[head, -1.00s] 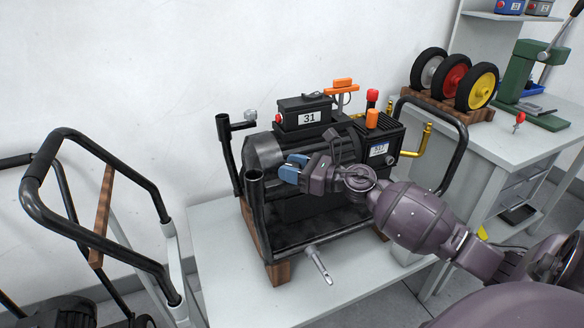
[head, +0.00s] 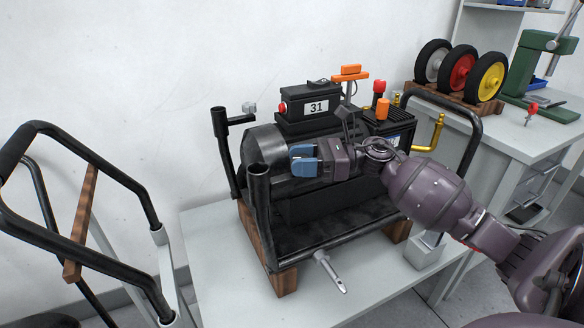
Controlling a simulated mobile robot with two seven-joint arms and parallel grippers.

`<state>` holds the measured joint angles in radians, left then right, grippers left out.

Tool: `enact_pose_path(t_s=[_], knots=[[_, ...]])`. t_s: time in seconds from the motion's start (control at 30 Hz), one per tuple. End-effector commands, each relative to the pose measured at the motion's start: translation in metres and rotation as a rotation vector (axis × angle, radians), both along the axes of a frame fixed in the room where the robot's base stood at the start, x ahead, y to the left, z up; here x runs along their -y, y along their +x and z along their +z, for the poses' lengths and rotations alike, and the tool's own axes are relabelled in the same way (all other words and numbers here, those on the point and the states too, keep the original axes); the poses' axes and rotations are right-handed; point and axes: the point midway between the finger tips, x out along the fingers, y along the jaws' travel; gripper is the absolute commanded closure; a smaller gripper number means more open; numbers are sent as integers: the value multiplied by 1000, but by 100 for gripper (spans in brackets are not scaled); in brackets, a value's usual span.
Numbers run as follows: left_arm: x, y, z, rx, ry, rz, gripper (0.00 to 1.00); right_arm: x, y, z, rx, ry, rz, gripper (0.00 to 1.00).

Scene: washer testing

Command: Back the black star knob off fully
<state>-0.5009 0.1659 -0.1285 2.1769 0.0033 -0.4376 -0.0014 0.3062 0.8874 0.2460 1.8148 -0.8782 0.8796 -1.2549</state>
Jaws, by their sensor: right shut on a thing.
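My right gripper (head: 306,161), with blue fingertips, is in front of the black motor (head: 268,146) of the pressure washer, pointing left. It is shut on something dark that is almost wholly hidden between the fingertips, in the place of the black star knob. The knob's outline does not show clearly against the dark motor, and I cannot tell whether it is still on its thread. My left gripper is not in view.
The washer stands in a black tube frame (head: 258,205) on wooden blocks on a grey bench (head: 215,285). A silver pin (head: 330,272) sticks out at the front. A black-handled cart (head: 85,240) is at left. Wheels (head: 455,75) and a green press (head: 528,70) stand at right.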

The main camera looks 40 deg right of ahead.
Motion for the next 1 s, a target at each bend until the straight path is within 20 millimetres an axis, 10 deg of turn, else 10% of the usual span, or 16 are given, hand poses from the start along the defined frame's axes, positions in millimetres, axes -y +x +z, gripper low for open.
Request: enact_pose_path(t_s=[1.0], knots=[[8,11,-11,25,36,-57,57,0,0,0,0,-1,376,79]])
